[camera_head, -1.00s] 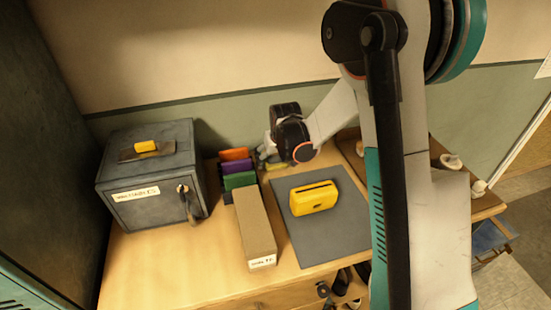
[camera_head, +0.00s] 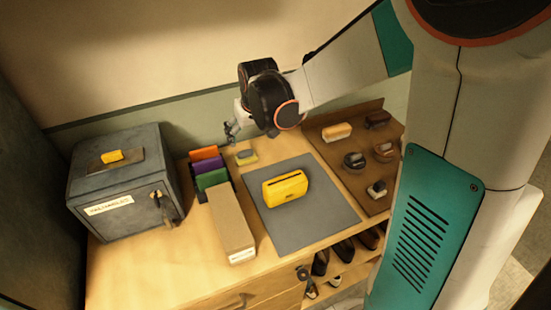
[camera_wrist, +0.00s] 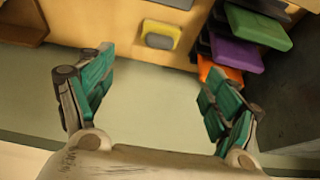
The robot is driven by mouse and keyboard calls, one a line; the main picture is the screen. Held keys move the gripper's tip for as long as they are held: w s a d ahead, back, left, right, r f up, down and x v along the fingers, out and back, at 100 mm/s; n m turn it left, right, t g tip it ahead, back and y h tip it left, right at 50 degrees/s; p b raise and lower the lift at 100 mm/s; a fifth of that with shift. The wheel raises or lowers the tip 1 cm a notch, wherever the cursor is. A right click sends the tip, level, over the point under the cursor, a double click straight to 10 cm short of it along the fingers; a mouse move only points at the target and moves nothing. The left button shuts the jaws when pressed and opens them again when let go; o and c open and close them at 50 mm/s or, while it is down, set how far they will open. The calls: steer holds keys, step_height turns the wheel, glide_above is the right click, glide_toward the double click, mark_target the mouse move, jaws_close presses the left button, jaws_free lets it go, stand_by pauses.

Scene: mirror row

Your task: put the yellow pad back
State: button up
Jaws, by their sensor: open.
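A small pad, yellow with a grey top (camera_head: 246,157), lies on the wooden table behind the grey mat. It also shows in the wrist view (camera_wrist: 160,35), near the top edge and apart from my fingers. My gripper (camera_head: 232,130) is above the back of the table, close to the wall; its open, empty fingers (camera_wrist: 155,92) show in the wrist view. Orange (camera_head: 204,153), purple (camera_head: 208,164) and green (camera_head: 212,179) pads stand in a row left of the yellow one. A larger yellow case (camera_head: 285,188) with a slot on top sits on the mat.
A dark metal box (camera_head: 122,182) with a key and a yellow block (camera_head: 112,156) on top stands at left. A long cardboard-coloured box (camera_head: 232,223) lies before the row. A brown tray (camera_head: 350,170) with brushes and tins is at right. The mat (camera_head: 320,222) has bare room.

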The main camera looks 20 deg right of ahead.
steer(key=s+r+t, duration=0.1)
steer(key=s+r, duration=0.3)
steer(key=s, duration=0.8)
steer(key=s+r+t, duration=0.1)
steer(key=s+r, duration=0.3)
steer(key=s, duration=0.9)
steer(key=shift+r, duration=0.4)
